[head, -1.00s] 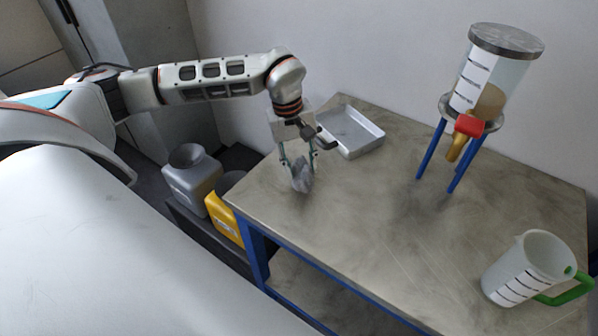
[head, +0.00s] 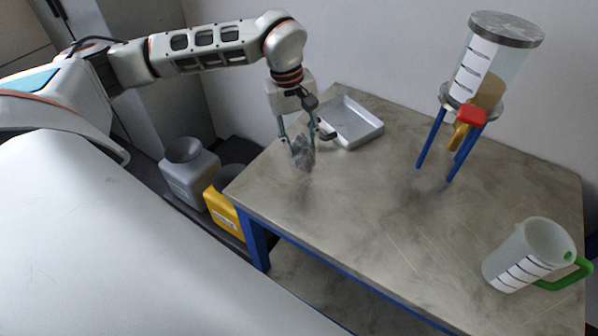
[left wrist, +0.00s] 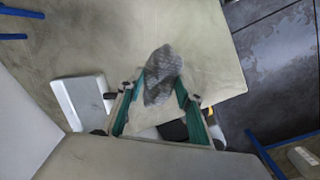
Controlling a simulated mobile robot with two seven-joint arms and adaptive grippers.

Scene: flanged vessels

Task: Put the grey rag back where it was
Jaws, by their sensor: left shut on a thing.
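The grey rag (head: 303,156) hangs crumpled between the fingertips of my left gripper (head: 297,138) in the head view. My left gripper is shut on it and holds it over the table's left part, in front of the metal tray. The rag also shows in the left wrist view (left wrist: 163,75), between the green fingers of the left gripper (left wrist: 160,88). I cannot tell exactly how far the rag is above the tabletop. My right gripper is not in view.
A shallow metal tray (head: 371,131) lies behind the gripper. A flanged vessel (head: 490,65) stands on blue legs at the back right. A measuring jug (head: 522,258) is at the front right. The tabletop's middle (head: 390,205) is clear. Grey (head: 190,176) and yellow (head: 222,212) containers stand below, left.

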